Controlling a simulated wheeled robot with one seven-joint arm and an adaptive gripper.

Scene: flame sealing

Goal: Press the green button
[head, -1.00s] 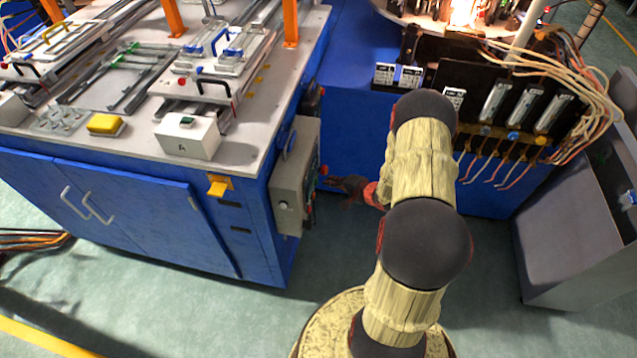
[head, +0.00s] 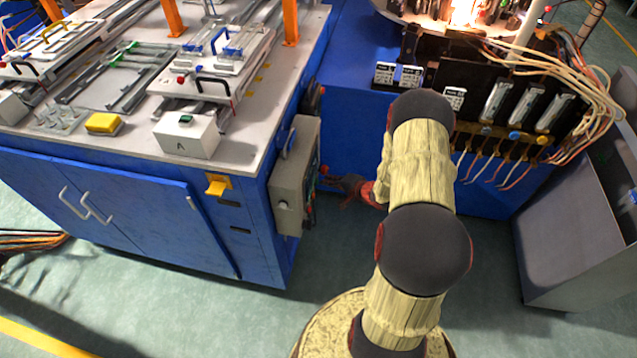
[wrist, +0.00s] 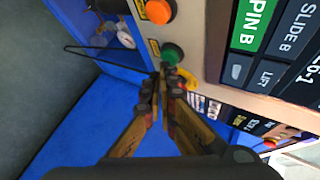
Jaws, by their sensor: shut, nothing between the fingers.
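In the wrist view a round green button (wrist: 172,53) sits on the light panel of a control box, below an orange button (wrist: 158,11). My gripper (wrist: 165,76) is shut and empty, its fingertips showing right beside the green button's lower edge. I cannot tell whether they touch it. In the head view my gripper (head: 342,183) is beside the right face of the grey control box (head: 293,170), whose buttons are barely visible from there. Another small green button (head: 186,119) is on a white box on the table, away from my gripper.
A screen (wrist: 270,45) with "PIN B", "SLIDE B" and "LIFT" labels adjoins the buttons. A red button (wrist: 270,142) is farther along the panel. The blue cabinet (head: 120,205) stands left, and a grey bin (head: 565,240) stands right.

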